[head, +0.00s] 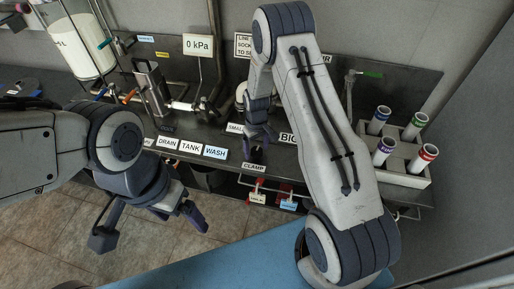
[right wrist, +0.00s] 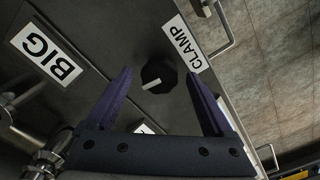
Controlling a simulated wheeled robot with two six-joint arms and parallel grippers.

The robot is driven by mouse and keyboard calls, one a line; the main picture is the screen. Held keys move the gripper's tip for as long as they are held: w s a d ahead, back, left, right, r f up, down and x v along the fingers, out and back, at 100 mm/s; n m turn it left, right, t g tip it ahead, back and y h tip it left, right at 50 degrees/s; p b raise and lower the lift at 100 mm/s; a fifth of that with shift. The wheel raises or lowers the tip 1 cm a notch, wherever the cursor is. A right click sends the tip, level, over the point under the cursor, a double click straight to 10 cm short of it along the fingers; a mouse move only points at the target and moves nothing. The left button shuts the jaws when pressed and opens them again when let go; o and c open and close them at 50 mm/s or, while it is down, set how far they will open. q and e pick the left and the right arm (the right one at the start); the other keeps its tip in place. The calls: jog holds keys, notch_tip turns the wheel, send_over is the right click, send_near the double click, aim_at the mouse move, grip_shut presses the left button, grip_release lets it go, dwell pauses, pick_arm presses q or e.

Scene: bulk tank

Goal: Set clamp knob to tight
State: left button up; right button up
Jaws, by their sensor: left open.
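The clamp knob (right wrist: 158,75) is black and many-sided with a white pointer bar. In the right wrist view its bar points left and slightly down. A CLAMP label (right wrist: 183,44) lies beside it, also in the head view (head: 254,168). My right gripper (right wrist: 160,73) is open, with a finger on each side of the knob in the picture; no contact shows. In the head view my right gripper (head: 258,146) is over the bench edge and the knob cannot be made out. My left gripper (head: 150,231) is open and empty, in front of the bench over the floor.
A BIG label (right wrist: 48,58) lies near the knob, with metal fittings (right wrist: 30,115) beyond. Floor at lower left is free.

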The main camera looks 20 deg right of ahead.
aim_at(257, 150)
jog(key=shift+w+r, duration=0.15)
jog(key=shift+r, duration=0.35)
notch_tip(257, 150, up, 10)
jog(key=b, duration=0.1)
jog(key=shift+f+b, duration=0.25)
jog(key=shift+b, duration=0.1)
